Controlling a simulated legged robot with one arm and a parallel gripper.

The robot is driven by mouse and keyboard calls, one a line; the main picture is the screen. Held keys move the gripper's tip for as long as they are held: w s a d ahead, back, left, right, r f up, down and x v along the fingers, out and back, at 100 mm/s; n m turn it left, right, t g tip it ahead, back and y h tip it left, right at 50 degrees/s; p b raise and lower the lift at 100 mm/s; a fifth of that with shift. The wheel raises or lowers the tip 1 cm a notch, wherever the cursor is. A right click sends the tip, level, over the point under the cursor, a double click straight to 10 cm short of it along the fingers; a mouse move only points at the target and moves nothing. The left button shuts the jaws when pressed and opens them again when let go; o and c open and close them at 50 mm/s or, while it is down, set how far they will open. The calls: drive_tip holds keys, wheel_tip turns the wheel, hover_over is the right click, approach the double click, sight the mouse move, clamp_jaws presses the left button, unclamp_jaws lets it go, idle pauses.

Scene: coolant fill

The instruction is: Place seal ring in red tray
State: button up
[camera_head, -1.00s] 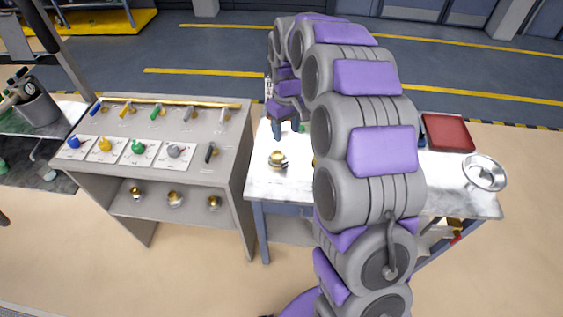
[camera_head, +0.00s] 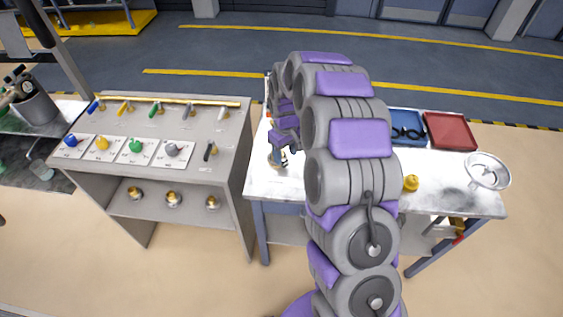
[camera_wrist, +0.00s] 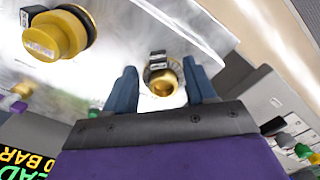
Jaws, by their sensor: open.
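The red tray (camera_head: 449,131) lies at the back right of the white table, and I see nothing in it. Beside it on the left is a blue tray (camera_head: 404,119) with dark ring-like shapes (camera_head: 407,133) in it. My gripper (camera_head: 281,157) is over the table's left part, at a small brass fitting. In the wrist view my gripper (camera_wrist: 161,84) is open, its blue fingers either side of the brass fitting (camera_wrist: 163,81), with gaps showing. A yellow knob-like part (camera_wrist: 55,36) with a black ring (camera_wrist: 86,22) at its edge shows upper left there. I cannot tell which ring is the seal ring.
A yellow part (camera_head: 411,183) and a round metal dish (camera_head: 488,170) stand on the table's right side. A grey valve bench (camera_head: 190,175) stands left of the table, with brass parts on its shelf. My arm hides the table's middle.

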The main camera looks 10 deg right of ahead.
sight(286, 160)
wheel_tip(286, 160, down, 5)
drive_tip(key=shift+w+d+f+b, duration=0.1)
drive_tip(key=shift+b, duration=0.55)
clamp_jaws()
